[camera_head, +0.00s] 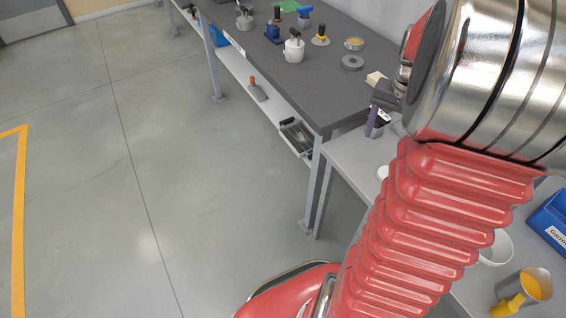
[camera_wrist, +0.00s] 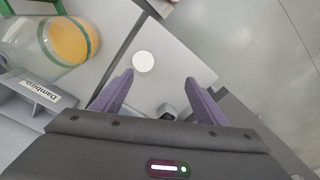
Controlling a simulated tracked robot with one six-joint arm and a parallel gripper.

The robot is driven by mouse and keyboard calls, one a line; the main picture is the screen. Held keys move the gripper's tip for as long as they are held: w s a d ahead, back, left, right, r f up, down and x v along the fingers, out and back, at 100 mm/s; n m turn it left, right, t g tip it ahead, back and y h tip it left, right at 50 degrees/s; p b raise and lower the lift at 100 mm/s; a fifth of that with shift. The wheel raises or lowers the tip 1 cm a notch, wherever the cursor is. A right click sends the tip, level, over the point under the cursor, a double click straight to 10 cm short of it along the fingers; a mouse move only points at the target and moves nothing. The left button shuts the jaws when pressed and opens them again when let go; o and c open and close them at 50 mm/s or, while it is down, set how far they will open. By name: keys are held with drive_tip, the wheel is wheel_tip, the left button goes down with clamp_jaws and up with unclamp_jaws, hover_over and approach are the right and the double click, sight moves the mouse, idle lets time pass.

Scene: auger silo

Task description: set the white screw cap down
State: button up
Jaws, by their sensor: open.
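The white screw cap (camera_wrist: 143,62) shows in the wrist view as a plain white disc lying flat on the light grey bench top, just beyond my fingertips. My gripper (camera_wrist: 159,79) is open, with its two purple fingers spread and nothing between their tips. The cap lies nearer the line of the left finger and looks clear of both. In the head view my gripper (camera_head: 377,122) is over the near light grey bench. A white round edge (camera_head: 382,173), likely the cap, shows below it, partly hidden by my red arm.
In the wrist view a clear jar with orange contents (camera_wrist: 70,40) and a labelled grey bin (camera_wrist: 38,98) stand left. In the head view a dark bench (camera_head: 335,90) holds several small items. A mug (camera_head: 497,248) and a yellow-handled cup (camera_head: 524,288) stand at lower right.

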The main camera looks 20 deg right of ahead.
drive_tip(key=w+a+r+n+t, duration=0.1)
drive_tip(key=a+r+n, duration=0.25)
drive_tip(key=a, duration=0.55)
drive_tip(key=w+a+r+n+t, duration=0.15)
drive_tip(key=a+r, duration=0.25)
drive_tip(key=a, duration=0.6)
drive_tip(key=s+a+r+n+t, duration=0.1)
drive_tip(key=s+a+n, duration=0.2)
drive_tip(key=a, duration=0.4)
drive_tip(key=s+a+n+t, duration=0.1)
drive_tip(key=s+a+n, duration=0.2)
drive_tip(key=a, duration=0.4)
drive_tip(key=shift+s+r+t, duration=0.35)
drive_tip(key=shift+s, duration=0.05)
